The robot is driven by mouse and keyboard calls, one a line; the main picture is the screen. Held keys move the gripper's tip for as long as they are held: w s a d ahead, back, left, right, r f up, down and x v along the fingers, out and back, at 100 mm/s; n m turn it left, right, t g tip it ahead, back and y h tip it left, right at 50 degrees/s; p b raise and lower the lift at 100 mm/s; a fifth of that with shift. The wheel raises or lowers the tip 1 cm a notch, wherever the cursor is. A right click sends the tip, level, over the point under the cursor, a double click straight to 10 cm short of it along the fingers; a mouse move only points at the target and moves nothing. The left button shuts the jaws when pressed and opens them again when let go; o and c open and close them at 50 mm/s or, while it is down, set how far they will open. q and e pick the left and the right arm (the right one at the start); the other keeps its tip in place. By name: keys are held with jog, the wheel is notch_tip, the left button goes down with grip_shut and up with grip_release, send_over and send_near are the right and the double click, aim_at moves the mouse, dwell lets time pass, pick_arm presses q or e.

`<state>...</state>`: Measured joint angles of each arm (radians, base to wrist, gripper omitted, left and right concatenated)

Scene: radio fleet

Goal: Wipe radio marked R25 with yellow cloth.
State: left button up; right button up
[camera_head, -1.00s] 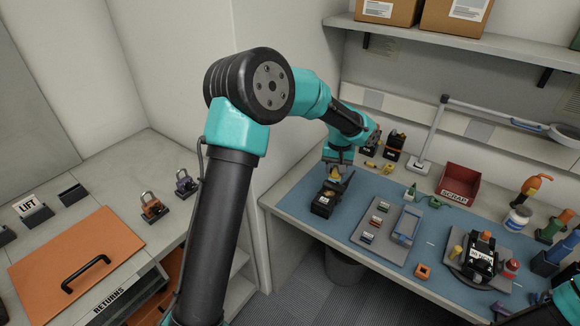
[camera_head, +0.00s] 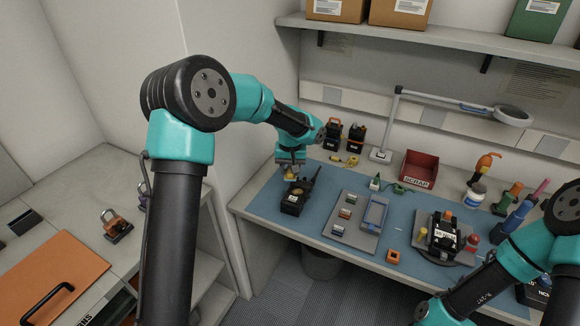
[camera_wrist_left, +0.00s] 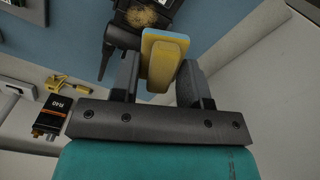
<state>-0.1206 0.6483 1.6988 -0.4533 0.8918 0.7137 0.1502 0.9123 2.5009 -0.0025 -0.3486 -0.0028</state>
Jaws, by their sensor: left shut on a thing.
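My left gripper (camera_head: 290,168) is shut on the yellow cloth (camera_wrist_left: 158,62), a small pad-like piece that stands out beyond the fingers in the left wrist view. The cloth is just above or against a black radio (camera_head: 293,200) on the blue mat; I cannot tell if they touch. The radio's antenna points up and right in the head view. Its label is too small to read. In the left wrist view the radio (camera_wrist_left: 118,32) shows a round brownish patch close to the cloth. My right gripper is out of view, though part of that arm shows at the lower right.
Two radios (camera_head: 354,137) stand at the back; one in the left wrist view reads R40 (camera_wrist_left: 54,104). Another radio (camera_head: 445,236) sits on a round stand. A grey tray (camera_head: 340,238), red scrap bin (camera_head: 418,170) and lamp (camera_head: 513,115) are on the bench.

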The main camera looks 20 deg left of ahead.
aim_at(290, 189)
pick_arm(q)
notch_tip(290, 189, down, 7)
jog(key=shift+r, duration=0.2)
jog(key=shift+d, duration=0.35)
jog(key=shift+c, duration=0.6)
jog(key=shift+s+d+f, duration=0.1)
jog(key=shift+d+f, duration=0.1)
jog(key=shift+d, duration=2.5)
jog(key=shift+a+r, duration=0.1)
jog(key=shift+a, duration=3.05)
jog(key=shift+d+r, duration=0.15)
jog(key=shift+r, duration=3.85)
jog(key=shift+w+a, duration=0.25)
jog(key=shift+a, duration=0.25)
